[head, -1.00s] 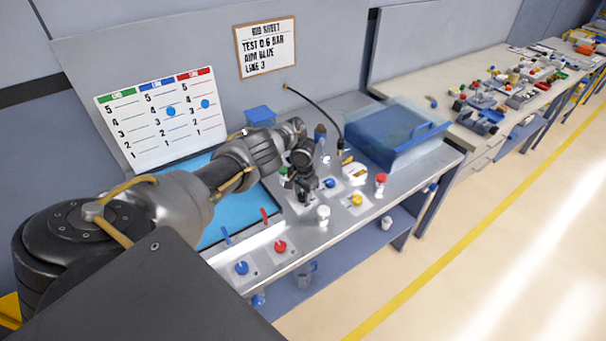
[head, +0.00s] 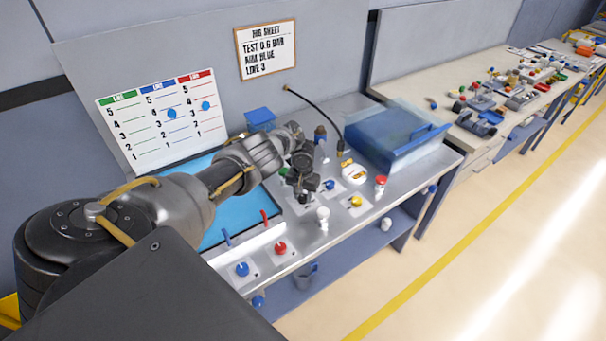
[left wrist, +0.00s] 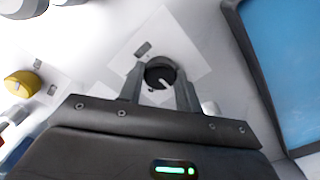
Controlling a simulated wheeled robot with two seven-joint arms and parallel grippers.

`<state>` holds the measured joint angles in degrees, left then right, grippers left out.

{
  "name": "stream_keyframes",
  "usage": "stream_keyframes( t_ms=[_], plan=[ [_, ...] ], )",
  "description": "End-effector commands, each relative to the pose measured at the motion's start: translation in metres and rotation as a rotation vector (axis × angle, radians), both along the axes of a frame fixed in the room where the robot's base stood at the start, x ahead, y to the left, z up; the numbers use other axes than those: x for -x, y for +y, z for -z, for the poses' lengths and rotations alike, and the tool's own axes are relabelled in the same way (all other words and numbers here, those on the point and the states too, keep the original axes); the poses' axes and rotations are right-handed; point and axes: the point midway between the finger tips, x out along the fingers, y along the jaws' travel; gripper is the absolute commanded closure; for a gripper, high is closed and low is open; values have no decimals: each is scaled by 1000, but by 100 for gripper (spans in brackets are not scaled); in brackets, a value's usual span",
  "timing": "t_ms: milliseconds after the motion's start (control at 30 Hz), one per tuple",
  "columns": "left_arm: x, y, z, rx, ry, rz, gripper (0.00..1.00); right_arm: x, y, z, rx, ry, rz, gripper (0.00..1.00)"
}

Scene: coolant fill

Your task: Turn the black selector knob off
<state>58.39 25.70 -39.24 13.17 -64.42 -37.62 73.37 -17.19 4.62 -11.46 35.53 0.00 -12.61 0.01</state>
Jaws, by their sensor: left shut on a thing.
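The black selector knob (left wrist: 161,74) sits on a pale square plate (left wrist: 185,45) in the left wrist view. A white pointer line on its top points to the lower right of that view. My left gripper (left wrist: 159,76) has one finger on each side of the knob and is shut on it. In the head view my left gripper (head: 304,193) reaches down to the panel among the knobs and hides most of the black knob. My right gripper is not in view.
A blue knob (head: 329,185) and a yellow knob (head: 356,201) stand close to the right of the gripper. A white knob (head: 323,214) is in front. A blue mat (head: 207,232) lies to the left. A blue bin (head: 388,140) stands at the back right.

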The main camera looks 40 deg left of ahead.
Motion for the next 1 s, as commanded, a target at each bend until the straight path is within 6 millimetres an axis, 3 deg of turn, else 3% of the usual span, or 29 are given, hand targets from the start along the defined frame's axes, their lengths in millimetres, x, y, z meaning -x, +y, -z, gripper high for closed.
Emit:
stream_keyframes(
  t_ms=[200, 233, 400, 767, 1000],
  plan=[
    [0, 1, 0, -1, -1, -3, 89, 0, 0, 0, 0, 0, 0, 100],
    [0, 1, 0, -1, -1, -3, 64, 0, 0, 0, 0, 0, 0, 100],
    [0, 0, 0, 0, -1, -2, 44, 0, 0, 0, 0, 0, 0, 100],
    [-2, 0, -3, 1, -4, 0, 44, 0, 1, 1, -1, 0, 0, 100],
    [-2, 1, -22, 0, -6, 3, 44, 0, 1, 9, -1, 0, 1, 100]
  ],
)
